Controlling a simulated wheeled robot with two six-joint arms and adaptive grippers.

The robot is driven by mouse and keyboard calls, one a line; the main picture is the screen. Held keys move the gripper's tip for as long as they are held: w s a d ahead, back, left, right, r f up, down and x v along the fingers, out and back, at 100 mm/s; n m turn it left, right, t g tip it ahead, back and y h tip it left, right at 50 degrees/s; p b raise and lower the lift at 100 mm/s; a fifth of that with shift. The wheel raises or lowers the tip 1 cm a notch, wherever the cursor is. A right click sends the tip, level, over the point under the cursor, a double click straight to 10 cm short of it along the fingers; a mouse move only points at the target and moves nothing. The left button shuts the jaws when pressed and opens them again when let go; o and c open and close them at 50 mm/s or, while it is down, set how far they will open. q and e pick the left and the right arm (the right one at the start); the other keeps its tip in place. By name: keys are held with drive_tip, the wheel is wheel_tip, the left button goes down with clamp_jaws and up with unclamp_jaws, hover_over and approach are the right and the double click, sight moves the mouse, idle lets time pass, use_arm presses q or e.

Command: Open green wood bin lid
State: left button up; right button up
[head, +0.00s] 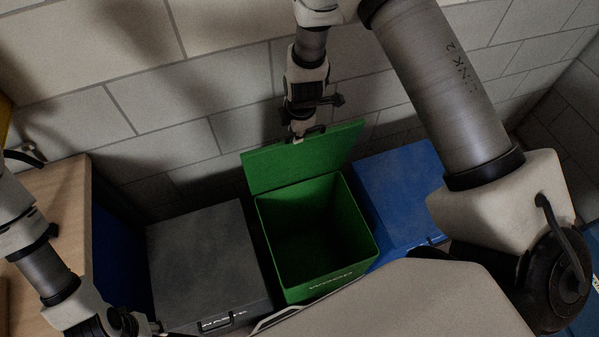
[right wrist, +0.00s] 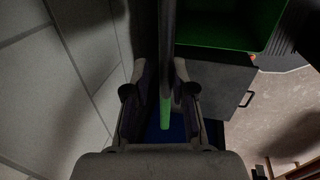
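The green wood bin (head: 318,283) stands in the middle of the head view, its dark inside visible from above. Its green lid (head: 270,167) is raised and tilted back towards the wall. My right gripper (head: 298,134) is at the lid's top edge, beside a dark handle. In the right wrist view its two fingers (right wrist: 166,88) stand on either side of a thin dark bar with a green end (right wrist: 165,112), which seems to be the lid seen edge-on. Whether they press on it is unclear. My left gripper (head: 118,324) is at the bottom left, partly cut off.
A grey bin (head: 203,262) with a closed lid stands left of the green bin, and a blue bin (head: 398,190) with a closed lid stands right. A block wall (head: 165,140) runs close behind them. A wooden surface (head: 62,215) is at the left.

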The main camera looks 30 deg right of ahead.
drive_tip(key=shift+a+r, duration=0.1)
drive_tip(key=shift+a, duration=0.05)
drive_tip(key=v, duration=0.7)
drive_tip(key=shift+s+r, duration=0.15)
drive_tip(key=shift+r, duration=0.25)
idle(0.8)
